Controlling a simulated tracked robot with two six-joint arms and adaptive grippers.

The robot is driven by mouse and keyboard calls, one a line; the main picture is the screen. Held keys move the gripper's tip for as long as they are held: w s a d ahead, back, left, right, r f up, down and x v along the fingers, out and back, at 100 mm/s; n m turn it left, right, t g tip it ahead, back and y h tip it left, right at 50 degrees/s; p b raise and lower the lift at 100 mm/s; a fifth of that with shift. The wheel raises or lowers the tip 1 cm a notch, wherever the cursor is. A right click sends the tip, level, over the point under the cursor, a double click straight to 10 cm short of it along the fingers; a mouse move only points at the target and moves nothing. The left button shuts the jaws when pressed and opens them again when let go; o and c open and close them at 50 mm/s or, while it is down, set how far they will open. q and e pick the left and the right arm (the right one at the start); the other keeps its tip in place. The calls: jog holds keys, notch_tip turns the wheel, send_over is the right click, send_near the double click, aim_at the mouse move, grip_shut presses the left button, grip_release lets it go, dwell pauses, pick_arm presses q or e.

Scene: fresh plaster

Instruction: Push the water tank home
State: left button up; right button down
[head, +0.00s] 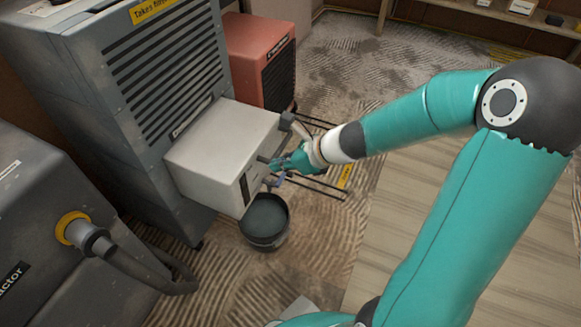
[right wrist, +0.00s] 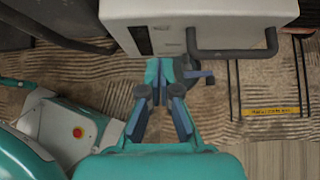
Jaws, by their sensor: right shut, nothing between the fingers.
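The water tank (head: 222,145) is a pale grey box that sticks out from the front of a tall grey-blue louvred machine (head: 150,90). Its front face has a dark bar handle, which shows clearly in the right wrist view (right wrist: 232,52). My right gripper (head: 268,168) is at the tank's front face, close to the handle. In the right wrist view its fingers (right wrist: 166,75) are shut and empty, with the tips at the lower edge of the tank's front. I cannot tell whether they touch it. My left gripper is not in view.
A dark bucket (head: 265,220) stands on the floor below the tank's front corner. A red machine (head: 262,62) is behind the tank. A dark grey machine with a hose (head: 130,260) is at the left. Dark floor rails with a yellow label (head: 345,176) lie at the right.

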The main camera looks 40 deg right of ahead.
aim_at(248, 165)
jog(key=w, duration=0.1)
jog(key=w+a+f, duration=0.1)
jog(key=w, duration=0.1)
jog(key=w+a+f+b, duration=0.1)
jog(key=shift+w+f, duration=0.15)
jog(key=shift+w, duration=0.25)
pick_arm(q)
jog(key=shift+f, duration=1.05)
pick_arm(e)
jog(key=shift+w+a, duration=0.25)
jog(key=shift+w, duration=0.35)
